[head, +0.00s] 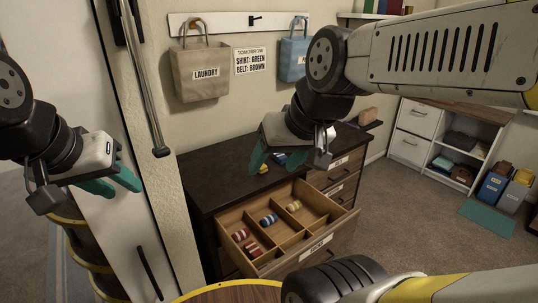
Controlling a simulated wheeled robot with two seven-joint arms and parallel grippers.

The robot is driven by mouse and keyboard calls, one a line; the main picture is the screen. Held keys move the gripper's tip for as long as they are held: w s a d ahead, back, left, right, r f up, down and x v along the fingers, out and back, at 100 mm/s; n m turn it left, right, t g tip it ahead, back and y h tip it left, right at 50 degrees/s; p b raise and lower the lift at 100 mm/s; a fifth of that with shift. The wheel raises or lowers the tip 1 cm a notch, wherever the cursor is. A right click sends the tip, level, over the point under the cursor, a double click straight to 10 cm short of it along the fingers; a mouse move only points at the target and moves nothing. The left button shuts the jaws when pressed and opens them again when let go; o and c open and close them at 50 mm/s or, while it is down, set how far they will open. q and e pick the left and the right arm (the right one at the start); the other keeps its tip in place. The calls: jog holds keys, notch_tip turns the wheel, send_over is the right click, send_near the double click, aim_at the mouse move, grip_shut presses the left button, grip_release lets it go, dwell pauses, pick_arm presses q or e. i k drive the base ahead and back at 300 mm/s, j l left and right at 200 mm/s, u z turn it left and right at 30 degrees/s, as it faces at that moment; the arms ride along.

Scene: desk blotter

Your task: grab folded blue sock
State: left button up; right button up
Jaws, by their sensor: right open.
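A small blue item (280,158), perhaps the folded blue sock, lies on the dark dresser top (215,172), partly hidden by my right gripper. My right gripper (291,159) is open, its teal fingers on either side of the blue item in the picture. I cannot tell how high it is above the item. A small yellow item (263,169) lies close by. My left gripper (111,184) is at the far left beside the white door, away from the dresser. Whether its jaws are apart is unclear.
An open wooden drawer (335,213) below holds rolled striped socks in compartments: red ones (241,235) at left, a blue-and-white one (268,220) mid-drawer, another (293,206) further right. Two bags hang on the wall behind.

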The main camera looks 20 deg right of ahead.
aim_at(280, 157)
jog(key=k+l+z, duration=0.15)
jog(key=l, duration=0.3)
jog(key=l+z, duration=0.15)
jog(key=l, duration=0.35)
jog(key=k+j+u, duration=0.2)
jog(key=k, duration=0.45)
jog(key=k+u, duration=0.15)
jog(key=k, duration=0.55)
jog(key=i+l+u, duration=0.1)
jog(key=u, duration=1.95)
jog(key=k+l, duration=0.1)
jog(key=l, duration=0.55)
jog(key=k+l, duration=0.1)
jog(key=l, duration=0.55)
jog(key=k+l+u, duration=0.1)
jog(key=l, duration=0.55)
jog(key=k+l, duration=0.1)
jog(key=l, duration=0.55)
jog(key=k+l, duration=0.15)
jog(key=l, duration=0.45)
jog(key=k+l, duration=0.1)
jog(key=l, duration=0.55)
jog(key=k+l+u, duration=0.1)
jog(key=l, duration=0.55)
jog(key=k+l, duration=0.2)
jog(key=l, duration=0.45)
